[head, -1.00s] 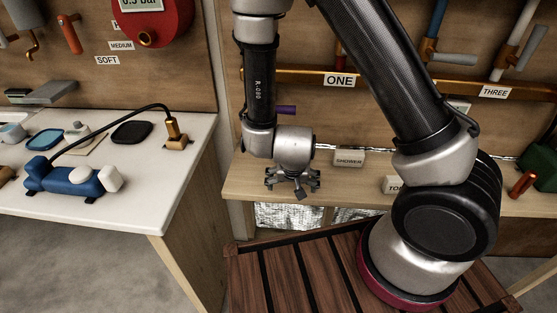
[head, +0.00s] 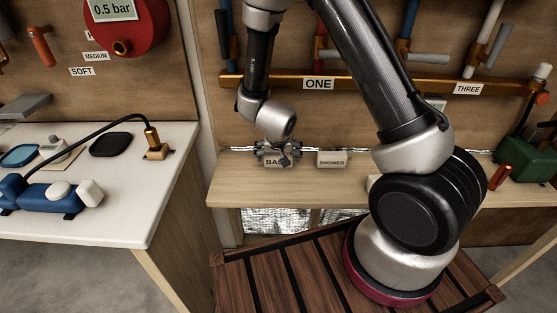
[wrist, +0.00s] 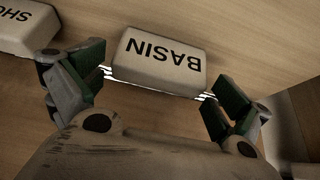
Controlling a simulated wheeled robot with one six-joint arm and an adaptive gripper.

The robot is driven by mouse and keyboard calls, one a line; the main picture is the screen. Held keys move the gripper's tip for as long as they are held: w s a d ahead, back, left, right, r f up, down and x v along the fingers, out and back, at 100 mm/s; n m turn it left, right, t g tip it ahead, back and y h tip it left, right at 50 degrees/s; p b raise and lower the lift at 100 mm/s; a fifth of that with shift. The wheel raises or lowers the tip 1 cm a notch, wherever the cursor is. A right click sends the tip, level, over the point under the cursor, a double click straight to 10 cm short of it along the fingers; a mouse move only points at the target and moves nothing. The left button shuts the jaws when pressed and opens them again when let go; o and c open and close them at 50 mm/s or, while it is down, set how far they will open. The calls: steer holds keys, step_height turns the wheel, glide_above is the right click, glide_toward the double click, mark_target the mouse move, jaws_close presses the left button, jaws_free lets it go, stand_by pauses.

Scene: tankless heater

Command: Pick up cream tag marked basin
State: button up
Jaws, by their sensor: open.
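The cream tag marked BASIN (wrist: 158,62) lies on the wooden shelf and shows upside down in the wrist view. In the head view the basin tag (head: 272,162) is partly hidden behind my gripper (head: 279,155). In the wrist view my gripper (wrist: 155,92) is open, with one green-padded finger off each side of the tag. Gaps show between the pads and the tag, and nothing is held. I cannot tell the exact height of the fingertips over the shelf.
The cream shower tag (head: 332,159) lies just right of the basin tag; its corner shows in the wrist view (wrist: 24,28). A silvery strip runs along the shelf's back (head: 215,151). A white counter (head: 115,215) with blue device (head: 50,194) stands left. A green block (head: 522,158) sits right.

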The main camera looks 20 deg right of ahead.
steer(key=shift+w+d+f, duration=0.1)
steer(key=shift+w+f, duration=0.3)
steer(key=shift+f, duration=0.15)
steer(key=c, duration=0.8)
steer(key=shift+r, duration=0.3)
steer(key=shift+r, duration=0.4)
